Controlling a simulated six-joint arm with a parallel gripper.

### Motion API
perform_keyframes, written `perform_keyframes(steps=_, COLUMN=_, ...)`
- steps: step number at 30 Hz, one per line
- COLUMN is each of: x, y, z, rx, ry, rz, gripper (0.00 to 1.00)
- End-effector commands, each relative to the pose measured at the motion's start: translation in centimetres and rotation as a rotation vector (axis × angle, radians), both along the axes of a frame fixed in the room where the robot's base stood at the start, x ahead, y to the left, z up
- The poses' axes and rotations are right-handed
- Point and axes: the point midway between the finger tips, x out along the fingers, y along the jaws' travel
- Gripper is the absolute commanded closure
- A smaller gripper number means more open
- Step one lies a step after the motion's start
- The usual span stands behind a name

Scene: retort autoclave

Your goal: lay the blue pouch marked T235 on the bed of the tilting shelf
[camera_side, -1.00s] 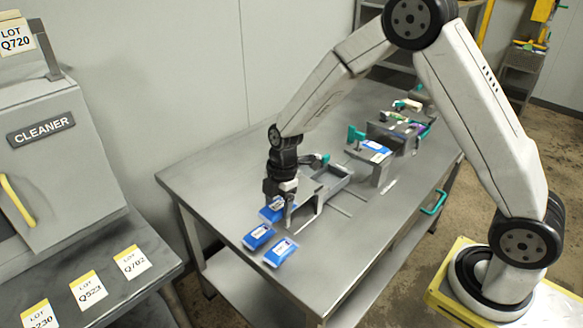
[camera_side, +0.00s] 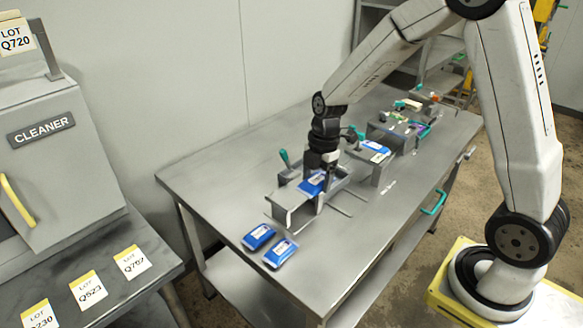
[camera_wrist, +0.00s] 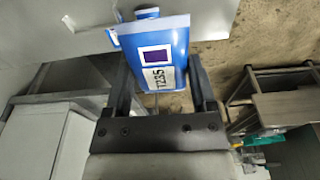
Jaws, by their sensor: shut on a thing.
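The blue pouch marked T235 (camera_wrist: 152,50) is between the two dark fingers of my gripper (camera_wrist: 160,68) in the wrist view, its white label facing the camera. My gripper (camera_side: 318,180) is shut on the pouch (camera_side: 311,184) in the side view, and the pouch looks tilted. It hangs over a grey open-topped fixture with upright walls (camera_side: 286,211), which seems to be the tilting shelf. The arm and pouch hide part of its bed. I cannot tell whether the pouch touches it.
Two blue pouches (camera_side: 258,237) (camera_side: 281,253) lie at the table's near-left end. A grey stand (camera_side: 383,173) with a blue-and-white pouch is just right of the shelf, and more cluttered fixtures (camera_side: 405,130) stand behind. The table's front right (camera_side: 365,235) is clear.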

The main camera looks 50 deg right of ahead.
Motion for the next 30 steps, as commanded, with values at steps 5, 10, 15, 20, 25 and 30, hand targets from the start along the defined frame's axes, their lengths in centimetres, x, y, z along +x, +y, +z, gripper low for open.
perform_keyframes(steps=5, x=-2.0, y=-2.1, z=1.6, rx=0.0, ry=-0.002, rz=0.006, gripper=0.86)
perform_keyframes(steps=10, x=-2.9, y=-2.9, z=2.1, rx=0.001, ry=0.0, rz=0.011, gripper=0.86)
perform_keyframes(steps=15, x=-3.1, y=-3.0, z=2.2, rx=0.001, ry=0.001, rz=0.013, gripper=0.86)
perform_keyframes(steps=20, x=-2.6, y=-3.0, z=2.0, rx=0.001, ry=0.001, rz=0.012, gripper=0.86)
perform_keyframes(steps=25, x=-1.1, y=-3.2, z=1.3, rx=0.001, ry=0.002, rz=0.012, gripper=0.86)
perform_keyframes(steps=30, x=1.0, y=-3.5, z=0.3, rx=0.001, ry=0.002, rz=0.012, gripper=0.86)
